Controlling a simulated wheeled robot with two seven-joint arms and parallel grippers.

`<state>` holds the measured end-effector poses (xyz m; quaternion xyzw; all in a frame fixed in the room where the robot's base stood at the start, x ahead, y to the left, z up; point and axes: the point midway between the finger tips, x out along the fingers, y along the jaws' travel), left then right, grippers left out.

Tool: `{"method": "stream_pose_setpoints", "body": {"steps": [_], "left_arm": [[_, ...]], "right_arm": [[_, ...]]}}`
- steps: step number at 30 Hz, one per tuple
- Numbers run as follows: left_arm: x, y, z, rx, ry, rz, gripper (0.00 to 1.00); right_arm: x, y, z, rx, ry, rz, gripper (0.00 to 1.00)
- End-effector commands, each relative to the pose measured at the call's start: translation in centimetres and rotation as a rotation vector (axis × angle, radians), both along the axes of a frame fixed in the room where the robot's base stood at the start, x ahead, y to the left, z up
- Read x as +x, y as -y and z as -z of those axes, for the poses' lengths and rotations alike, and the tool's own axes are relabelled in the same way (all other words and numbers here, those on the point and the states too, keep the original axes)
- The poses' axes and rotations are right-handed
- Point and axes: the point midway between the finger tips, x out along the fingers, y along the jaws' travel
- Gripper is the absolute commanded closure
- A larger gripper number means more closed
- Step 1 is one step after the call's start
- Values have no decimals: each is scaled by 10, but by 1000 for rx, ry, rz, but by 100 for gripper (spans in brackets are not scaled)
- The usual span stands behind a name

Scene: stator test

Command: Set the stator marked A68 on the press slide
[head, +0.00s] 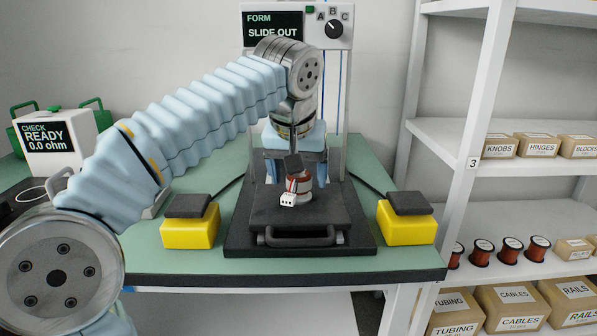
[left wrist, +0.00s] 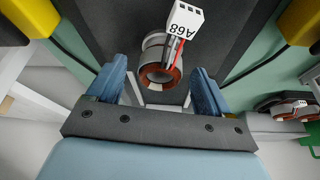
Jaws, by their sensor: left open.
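The stator (head: 303,190) sits on the dark press slide (head: 259,217), in front of the press. In the left wrist view the stator (left wrist: 153,76) shows a grey ring with copper windings, red wires and a white connector (left wrist: 185,18) marked A68. The connector (head: 287,200) hangs toward the front in the head view. My left gripper (head: 296,168) is open above the slide at the stator. In the left wrist view its two blue fingers stand either side of the stator, with visible gaps. My right gripper is not in view.
Yellow button boxes (head: 190,233) (head: 407,228) flank the slide. The press panel (head: 297,26) reads SLIDE OUT. A tester (head: 62,143) reading READY 0.0 ohm stands at left. A shelf (head: 500,180) with boxes and copper spools is at right. Another wired part (left wrist: 287,106) shows at right in the wrist view.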

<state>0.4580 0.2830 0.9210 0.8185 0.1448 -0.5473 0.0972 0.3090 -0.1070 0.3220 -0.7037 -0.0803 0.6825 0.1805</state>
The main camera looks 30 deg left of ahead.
Motion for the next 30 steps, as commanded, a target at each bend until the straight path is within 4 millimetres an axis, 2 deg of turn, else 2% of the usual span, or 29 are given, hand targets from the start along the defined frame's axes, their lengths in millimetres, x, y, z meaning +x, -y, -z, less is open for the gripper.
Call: {"method": "stream_pose_setpoints", "body": {"steps": [5,15,18,24,30], "left_arm": [[-5,2,-15,0,2,1,20],[-33,13,-92,-1,4,2,20],[-41,16,-109,-1,3,3,20],[-48,18,-126,0,1,1,20],[-50,18,-128,0,0,0,20]], "right_arm": [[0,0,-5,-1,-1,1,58],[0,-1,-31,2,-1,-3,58],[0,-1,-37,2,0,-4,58],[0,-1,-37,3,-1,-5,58],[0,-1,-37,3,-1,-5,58]]}}
